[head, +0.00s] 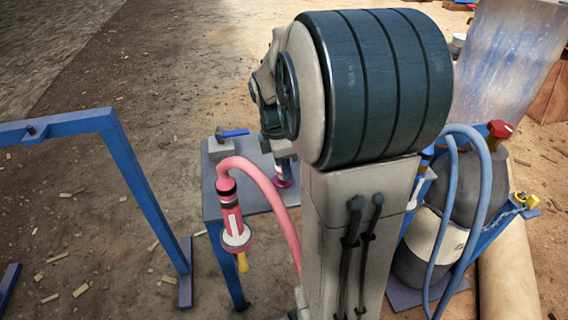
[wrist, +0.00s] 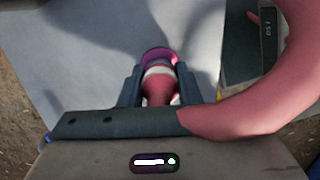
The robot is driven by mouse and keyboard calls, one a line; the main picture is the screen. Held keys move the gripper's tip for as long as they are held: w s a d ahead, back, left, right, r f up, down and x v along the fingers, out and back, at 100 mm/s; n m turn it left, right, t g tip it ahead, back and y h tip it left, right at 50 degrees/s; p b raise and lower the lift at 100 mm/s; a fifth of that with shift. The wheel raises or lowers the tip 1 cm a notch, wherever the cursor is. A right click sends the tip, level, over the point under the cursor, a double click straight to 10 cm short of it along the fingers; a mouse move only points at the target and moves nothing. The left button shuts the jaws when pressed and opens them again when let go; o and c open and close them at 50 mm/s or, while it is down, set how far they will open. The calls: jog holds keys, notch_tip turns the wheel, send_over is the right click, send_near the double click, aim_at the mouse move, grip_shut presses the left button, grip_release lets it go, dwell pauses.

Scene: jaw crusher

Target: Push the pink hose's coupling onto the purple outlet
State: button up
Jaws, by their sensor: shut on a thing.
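In the wrist view my gripper (wrist: 160,95) is shut on the red-pink coupling (wrist: 160,88), with a dark finger on each side. A pale band lies just beyond its body, and the purple outlet (wrist: 158,54) shows as a ring right past that. Coupling and outlet look in line and very close; I cannot tell whether they touch or how far they overlap. The pink hose (wrist: 285,75) curves along the right, close to the camera. In the head view the hose (head: 270,185) arches beside my arm.
A pink fitting with dark bands (head: 232,212) and a yellow tip hangs at the hose's left end. The grey-blue table (head: 211,190) carries a blue-handled valve (head: 233,133). A blue frame (head: 140,170) stands left; blue hoses (head: 482,200) and a grey tank (head: 490,185) stand right.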

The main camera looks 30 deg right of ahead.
jog(key=shift+f+b, duration=0.3)
jog(key=shift+f, duration=0.3)
jog(key=o, duration=1)
jog(key=shift+r, duration=0.1)
jog(key=r+p, duration=0.2)
jog(key=r, duration=0.2)
jog(key=a+r+p, duration=0.1)
jog(key=r, duration=0.4)
jog(key=r+p, duration=0.2)
jog(key=r, duration=0.2)
jog(key=shift+w+a+r+p, duration=0.2)
jog(key=shift+a+r+p, duration=0.1)
jog(key=shift+a, duration=0.05)
